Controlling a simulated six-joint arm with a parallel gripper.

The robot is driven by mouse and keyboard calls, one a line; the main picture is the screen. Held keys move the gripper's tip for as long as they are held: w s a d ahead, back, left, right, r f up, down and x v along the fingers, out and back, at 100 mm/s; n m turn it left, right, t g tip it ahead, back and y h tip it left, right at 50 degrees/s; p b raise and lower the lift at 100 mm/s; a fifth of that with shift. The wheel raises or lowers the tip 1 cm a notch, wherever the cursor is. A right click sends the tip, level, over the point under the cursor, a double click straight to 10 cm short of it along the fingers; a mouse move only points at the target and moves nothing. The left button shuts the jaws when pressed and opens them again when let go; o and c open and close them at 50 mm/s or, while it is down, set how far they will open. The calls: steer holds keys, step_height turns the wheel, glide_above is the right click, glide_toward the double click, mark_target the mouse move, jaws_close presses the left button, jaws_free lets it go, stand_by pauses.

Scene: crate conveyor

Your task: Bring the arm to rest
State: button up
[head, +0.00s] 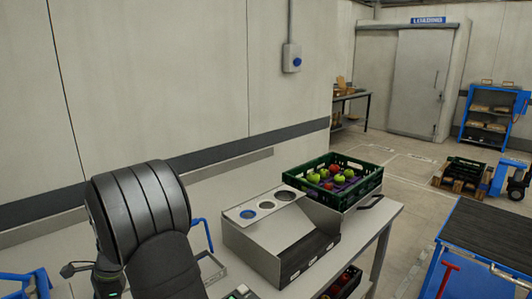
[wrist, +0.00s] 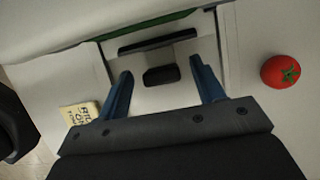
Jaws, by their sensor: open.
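My gripper (wrist: 161,68) shows in the wrist view with its two blue fingers spread apart and nothing between them. Beyond the fingers are a pale surface with a dark bar and a small dark block, which I cannot identify. A red tomato (wrist: 282,72) with a green stalk lies on a pale surface to the right of the fingers, apart from them. In the head view my dark arm stands at the lower left, and my gripper is not visible there.
A green crate (head: 373,182) with red and green produce stands on the table (head: 378,217), behind a grey metal box with round holes (head: 251,235). A lower crate (head: 347,284) shows below the table's edge. A yellowish lettered card (wrist: 77,115) lies left of the fingers. A blue cart (head: 478,262) stands at right.

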steer(key=v, duration=1.5)
steer(key=x, duration=1.7)
steer(key=shift+f, duration=0.1)
steer(key=w+d, duration=0.1)
steer(key=w+d+r, duration=0.1)
steer(key=w+d, duration=0.1)
steer(key=shift+w+d+r, duration=0.2)
steer(key=shift+w, duration=0.1)
steer(key=v, duration=1.7)
steer(key=s+a+n+t+h, duration=0.1)
steer(key=n, duration=0.4)
steer(key=s+a+n+h, duration=0.1)
steer(key=s+n, duration=0.1)
steer(key=n, duration=0.3)
steer(key=s+a+n+t, duration=0.1)
steer(key=a+n, duration=0.1)
steer(key=n, duration=0.3)
steer(key=shift+s+r+t+h, duration=0.15)
steer(key=shift+r+t+h, duration=0.15)
steer(key=shift+h, duration=0.1)
